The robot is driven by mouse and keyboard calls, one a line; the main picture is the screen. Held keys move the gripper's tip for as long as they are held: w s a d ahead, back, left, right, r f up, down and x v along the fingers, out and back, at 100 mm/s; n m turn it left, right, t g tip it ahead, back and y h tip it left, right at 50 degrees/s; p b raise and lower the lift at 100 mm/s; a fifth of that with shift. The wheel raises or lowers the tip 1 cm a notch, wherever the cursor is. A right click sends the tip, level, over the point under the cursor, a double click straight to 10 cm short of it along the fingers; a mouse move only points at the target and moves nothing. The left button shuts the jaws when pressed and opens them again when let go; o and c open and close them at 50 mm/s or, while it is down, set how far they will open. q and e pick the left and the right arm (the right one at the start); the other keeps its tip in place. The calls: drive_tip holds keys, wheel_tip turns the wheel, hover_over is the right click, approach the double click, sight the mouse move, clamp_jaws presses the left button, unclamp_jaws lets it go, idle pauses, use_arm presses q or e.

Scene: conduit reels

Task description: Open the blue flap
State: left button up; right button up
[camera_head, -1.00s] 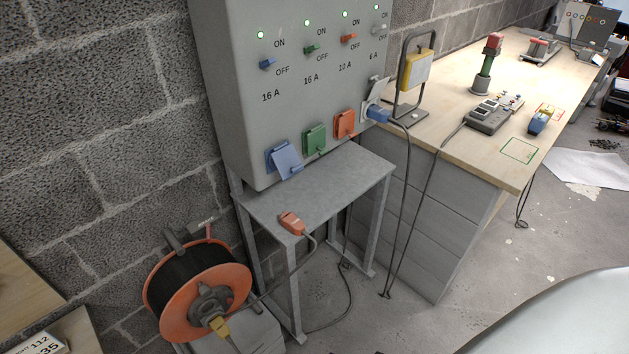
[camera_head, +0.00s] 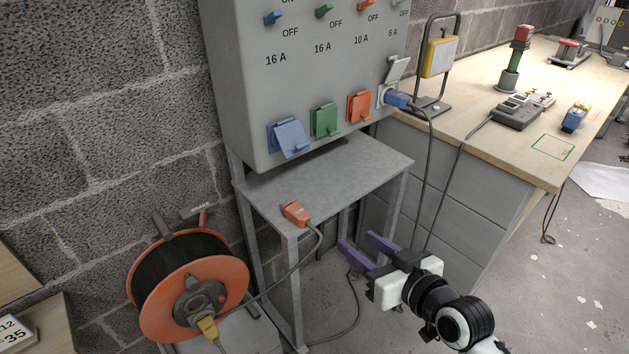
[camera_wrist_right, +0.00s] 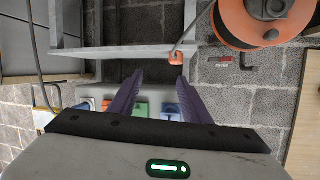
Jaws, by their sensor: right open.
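The blue flap (camera_head: 289,138) is on the lower left of the grey socket box's front. It hangs down over its socket, with its lower lip tilted a little outward. In the right wrist view the blue flap (camera_wrist_right: 171,112) shows partly, behind my fingers. My right gripper (camera_head: 356,240) is open and empty, with purple fingers. It is to the right of and below the flap, beside the metal stand and apart from the flap. Its fingers also show in the right wrist view (camera_wrist_right: 160,75). My left gripper is not in view.
A green flap (camera_head: 325,120) and an orange flap (camera_head: 360,106) sit right of the blue one. A blue plug (camera_head: 397,99) with a cable is in the rightmost socket. An orange connector (camera_head: 295,212) lies on the metal shelf (camera_head: 345,165). An orange cable reel (camera_head: 240,277) stands at lower left.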

drive_tip(key=w+a+r+n+t+y+b, duration=0.1)
drive_tip(key=w+a+r+n+y+b, duration=0.15)
drive_tip(key=w+r+b, duration=0.35)
drive_tip(key=n+y, duration=0.1)
drive_tip(key=y, duration=0.1)
approach(304, 146)
drive_tip(key=shift+t, duration=0.3)
drive_tip(key=x, duration=0.7)
drive_tip(key=shift+w+a+f+b, duration=0.15)
drive_tip(key=shift+a+f+b, duration=0.1)
drive_tip(key=shift+b, duration=0.15)
drive_tip(key=shift+w+a, duration=0.3)
drive_tip(key=shift+w, duration=0.15)
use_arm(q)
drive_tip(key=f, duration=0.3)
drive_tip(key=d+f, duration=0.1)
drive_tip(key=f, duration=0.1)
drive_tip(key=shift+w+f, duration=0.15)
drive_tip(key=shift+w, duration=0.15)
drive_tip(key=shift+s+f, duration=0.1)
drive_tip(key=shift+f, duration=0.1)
use_arm(e)
clamp_jaws()
